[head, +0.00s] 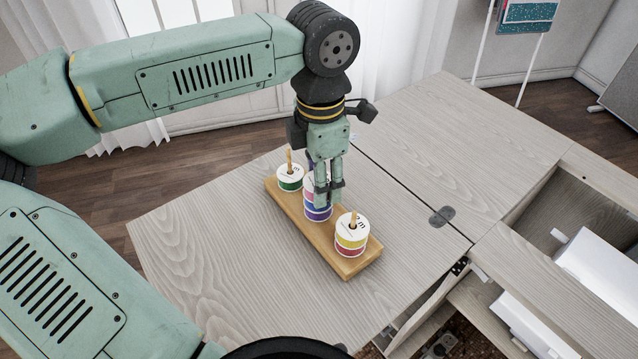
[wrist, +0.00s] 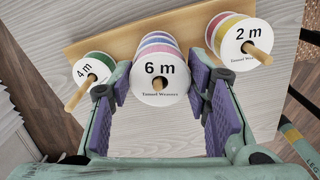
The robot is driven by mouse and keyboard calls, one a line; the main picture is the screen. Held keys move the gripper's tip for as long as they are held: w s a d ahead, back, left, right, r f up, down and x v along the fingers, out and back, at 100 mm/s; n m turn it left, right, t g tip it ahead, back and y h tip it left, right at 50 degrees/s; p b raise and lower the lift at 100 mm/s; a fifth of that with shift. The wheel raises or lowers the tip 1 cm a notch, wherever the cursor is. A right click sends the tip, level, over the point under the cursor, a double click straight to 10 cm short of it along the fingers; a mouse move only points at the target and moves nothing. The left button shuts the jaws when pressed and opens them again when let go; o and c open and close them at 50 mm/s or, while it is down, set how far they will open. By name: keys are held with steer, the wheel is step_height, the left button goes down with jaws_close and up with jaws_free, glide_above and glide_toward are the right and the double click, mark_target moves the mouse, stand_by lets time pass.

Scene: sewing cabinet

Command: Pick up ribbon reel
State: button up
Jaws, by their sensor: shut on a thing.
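A wooden stand (head: 352,266) on the table holds reels on three pegs; it also shows in the wrist view (wrist: 105,44). The middle stack (head: 317,214) is purple, blue and pink, and its white top reel reads "6 m" in the wrist view (wrist: 160,70). A green-edged "4 m" reel (wrist: 90,70) and a yellow-and-red "2 m" stack (wrist: 231,34) sit on either side. My gripper (head: 328,196) is over the middle peg, its purple-padded fingers shut on the 6 m reel from both sides. The fingers partly hide the middle stack in the head view.
The pale wood tabletop (head: 220,260) is clear around the stand. A seam and a dark hinge (head: 441,216) lie to the right. Open drawers with white boxes (head: 600,262) are at the lower right.

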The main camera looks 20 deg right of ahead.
steer(key=c, duration=0.3)
step_height(320, 180, up, 10)
steer(key=shift+r+b, duration=0.1)
steer(key=shift+b, duration=0.55)
